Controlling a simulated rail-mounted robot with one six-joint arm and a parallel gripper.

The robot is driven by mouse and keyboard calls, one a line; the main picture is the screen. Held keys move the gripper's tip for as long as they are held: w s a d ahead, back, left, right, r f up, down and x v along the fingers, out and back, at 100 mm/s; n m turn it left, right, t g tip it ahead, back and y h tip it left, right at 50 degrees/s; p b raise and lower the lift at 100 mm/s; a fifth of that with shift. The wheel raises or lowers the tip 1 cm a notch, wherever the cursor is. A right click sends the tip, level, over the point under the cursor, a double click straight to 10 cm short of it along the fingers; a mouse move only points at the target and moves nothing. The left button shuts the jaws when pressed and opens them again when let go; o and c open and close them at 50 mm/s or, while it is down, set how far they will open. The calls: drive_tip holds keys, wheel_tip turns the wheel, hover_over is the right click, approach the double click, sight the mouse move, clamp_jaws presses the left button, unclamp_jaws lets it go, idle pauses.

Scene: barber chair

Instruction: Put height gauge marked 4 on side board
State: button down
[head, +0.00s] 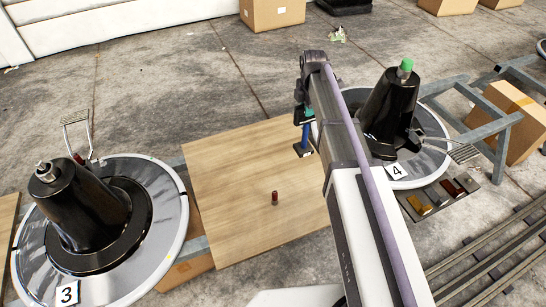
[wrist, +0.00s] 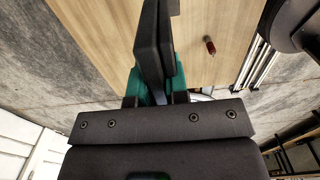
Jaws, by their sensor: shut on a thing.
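My gripper (head: 305,117) is over the right part of the wooden side board (head: 232,170), shut on a height gauge (head: 304,148). The gauge shows a blue stem and a dark foot in the head view. The foot appears low over or touching the board; I cannot tell which. No number is readable on the held piece.
A small red-brown cylinder (head: 275,198) stands on the board, also seen in the wrist view (wrist: 210,46). Black conical pedestals stand left (head: 80,205) and right (head: 390,110). A plate with coloured blocks (head: 440,197) lies right. The board's left part is clear.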

sight(305, 129)
wheel_tip(305, 129, down, 10)
drive_tip(key=b, duration=0.9)
drive_tip(key=shift+r, duration=0.3)
drive_tip(key=shift+f, duration=0.2)
drive_tip(key=c, duration=1.1)
unclamp_jaws()
drive_tip(key=shift+r, duration=0.1)
wheel_tip(305, 129, up, 13)
drive_tip(key=p, duration=1.2)
drive_tip(key=shift+f+p, duration=0.2)
drive_tip(key=shift+p, duration=0.2)
drive_tip(key=s+m, duration=0.7)
drive_tip(key=s, duration=0.1)
drive_tip(key=s+m, duration=0.7)
drive_tip(key=s, duration=0.1)
drive_tip(key=s+m, duration=0.7)
drive_tip(key=s, duration=0.2)
drive_tip(key=shift+f+m, duration=0.2)
drive_tip(key=shift+m, duration=0.2)
